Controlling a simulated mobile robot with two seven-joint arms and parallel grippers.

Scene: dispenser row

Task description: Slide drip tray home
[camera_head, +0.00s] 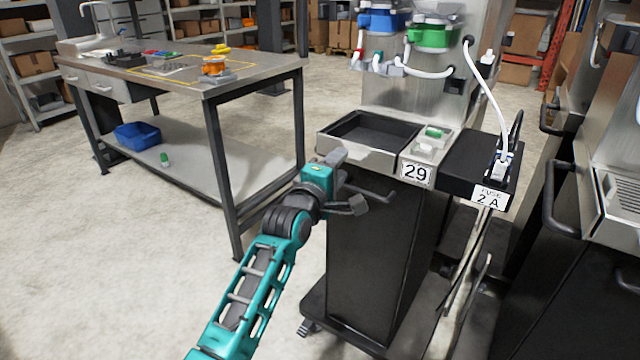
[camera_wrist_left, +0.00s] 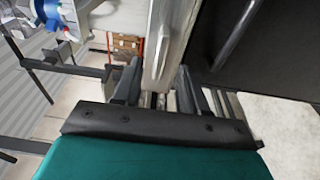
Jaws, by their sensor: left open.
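The drip tray (camera_head: 352,155) is a steel-fronted tray with a dark basin, at the front of the dispenser marked 29. In the left wrist view its pale front (camera_wrist_left: 179,40), with a small raised bar, lies ahead of the fingers. My left gripper (camera_head: 347,182) is open in front of the tray's left part, one finger higher and one lower. In the left wrist view the open fingers (camera_wrist_left: 158,92) point at the front; I cannot tell whether they touch it. How far the tray stands out is hard to tell. My right gripper is not in view.
The black cabinet (camera_head: 375,250) with a bar handle is below the tray. A black box (camera_head: 465,165) labelled FUSE 2 A is at the right. A workbench (camera_head: 225,88) stands at the left, another dispenser (camera_head: 615,195) at the right. Floor at the lower left is clear.

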